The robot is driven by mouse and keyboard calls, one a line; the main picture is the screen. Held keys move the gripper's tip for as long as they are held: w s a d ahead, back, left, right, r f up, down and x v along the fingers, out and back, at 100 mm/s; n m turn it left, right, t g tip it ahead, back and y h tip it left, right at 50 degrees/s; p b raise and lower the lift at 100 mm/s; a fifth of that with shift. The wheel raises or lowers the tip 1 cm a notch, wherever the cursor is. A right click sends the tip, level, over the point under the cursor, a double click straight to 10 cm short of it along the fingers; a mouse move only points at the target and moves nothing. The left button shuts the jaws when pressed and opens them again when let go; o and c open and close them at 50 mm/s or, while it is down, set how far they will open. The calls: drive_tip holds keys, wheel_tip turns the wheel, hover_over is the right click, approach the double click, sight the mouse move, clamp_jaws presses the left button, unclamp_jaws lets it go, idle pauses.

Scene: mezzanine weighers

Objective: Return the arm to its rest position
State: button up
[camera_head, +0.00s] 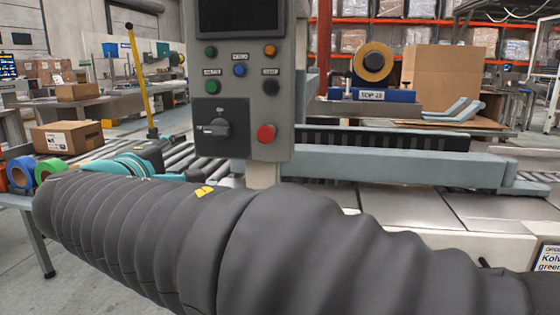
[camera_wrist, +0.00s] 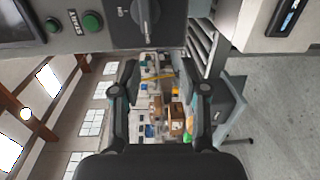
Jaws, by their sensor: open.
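My arm in its dark ribbed sleeve (camera_head: 200,240) stretches across the lower part of the head view, in front of a grey control panel. My gripper (camera_wrist: 162,62) shows in the wrist view, with its two fingers apart and nothing between them. The picture from the wrist is turned on its side. The control panel (camera_wrist: 110,10) is close beyond the fingertips along the top of that view; I cannot tell the exact gap.
The control panel (camera_head: 240,130) has buttons, a black rotary switch (camera_head: 221,127) and a red button (camera_head: 266,133). A roller conveyor (camera_head: 180,157) runs behind my arm. Tape rolls (camera_head: 47,168) and a cardboard box (camera_head: 67,137) are at left. A large carton (camera_head: 440,80) stands at right.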

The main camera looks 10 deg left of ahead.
wheel_tip(320, 180, down, 13)
drive_tip(key=s+d+g, duration=0.3)
drive_tip(key=g, duration=0.2)
drive_tip(key=s+d+f+m+g+p, duration=0.25)
drive_tip(key=d+f+m+g, duration=0.35)
drive_tip(key=d, duration=0.6)
drive_tip(key=s+d+m+p, duration=0.1)
drive_tip(key=s+d+m, duration=0.3)
drive_tip(key=d, duration=0.4)
drive_tip(key=s+d+f+m+p, duration=0.1)
drive_tip(key=s+d+m, duration=0.2)
drive_tip(key=d, duration=0.5)
drive_tip(key=s+d+m+y+p, duration=0.1)
drive_tip(key=s+d+m, duration=0.3)
drive_tip(key=d, duration=0.5)
drive_tip(key=shift+s+f+m+g+p, duration=0.3)
drive_tip(key=shift+s+g+p, duration=0.15)
drive_tip(key=shift+s, duration=0.45)
drive_tip(key=shift+d, duration=0.15)
